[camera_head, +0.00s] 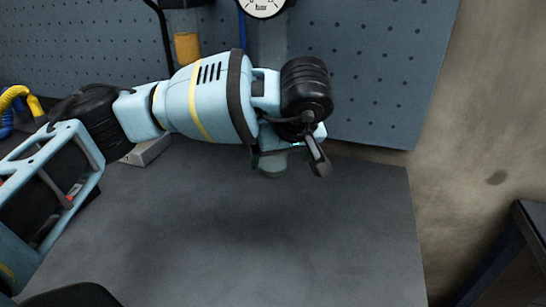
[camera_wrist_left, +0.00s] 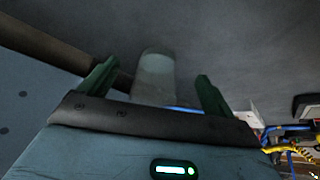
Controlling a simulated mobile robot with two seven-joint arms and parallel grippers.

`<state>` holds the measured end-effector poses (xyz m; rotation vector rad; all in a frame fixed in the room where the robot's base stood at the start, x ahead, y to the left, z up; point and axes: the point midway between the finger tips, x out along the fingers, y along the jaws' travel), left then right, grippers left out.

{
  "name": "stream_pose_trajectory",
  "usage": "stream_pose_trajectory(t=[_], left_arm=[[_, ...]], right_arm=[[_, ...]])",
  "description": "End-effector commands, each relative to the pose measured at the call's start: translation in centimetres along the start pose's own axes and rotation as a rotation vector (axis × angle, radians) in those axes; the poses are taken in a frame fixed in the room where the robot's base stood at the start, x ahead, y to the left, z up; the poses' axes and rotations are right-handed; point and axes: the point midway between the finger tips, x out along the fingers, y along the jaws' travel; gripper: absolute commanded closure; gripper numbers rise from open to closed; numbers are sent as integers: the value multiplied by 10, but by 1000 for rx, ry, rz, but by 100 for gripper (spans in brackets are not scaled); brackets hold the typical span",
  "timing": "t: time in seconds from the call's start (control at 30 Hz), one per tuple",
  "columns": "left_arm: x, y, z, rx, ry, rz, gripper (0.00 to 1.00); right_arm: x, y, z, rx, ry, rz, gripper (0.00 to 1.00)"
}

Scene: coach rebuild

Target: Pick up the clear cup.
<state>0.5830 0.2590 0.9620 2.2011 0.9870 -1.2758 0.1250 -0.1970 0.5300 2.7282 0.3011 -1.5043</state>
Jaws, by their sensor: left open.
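The clear cup (camera_wrist_left: 154,80) shows in the left wrist view as a greyish, see-through cylinder, between the two dark green fingers in the picture. In the head view only its lower part (camera_head: 271,167) shows under my left gripper, near the back of the grey table; the arm hides the rest. My left gripper (camera_head: 288,163) is open, with its fingers pointing down to either side of the cup. It also shows in the left wrist view (camera_wrist_left: 158,70), with gaps visible between the fingers and the cup. I cannot tell how deep the cup sits between them. My right gripper is not in view.
The grey tabletop (camera_head: 300,245) is clear in front and to the right. A blue pegboard (camera_head: 375,75) with a round gauge (camera_head: 262,5) stands behind. A pale block (camera_head: 147,151) lies at the back left, and a yellow hose (camera_head: 14,95) is at the far left.

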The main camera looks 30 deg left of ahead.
Motion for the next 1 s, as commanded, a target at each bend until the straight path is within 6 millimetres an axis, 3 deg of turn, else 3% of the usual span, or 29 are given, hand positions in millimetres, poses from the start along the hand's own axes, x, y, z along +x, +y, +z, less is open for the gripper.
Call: stream_pose_trajectory(t=[0.4,0.77,1.0], left_arm=[[24,-1,-41,-3,0,0,11],[34,0,-39,-2,2,1,11],[34,0,-39,-2,2,1,42]], right_arm=[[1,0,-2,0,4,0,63],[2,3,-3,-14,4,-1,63],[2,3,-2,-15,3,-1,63]])
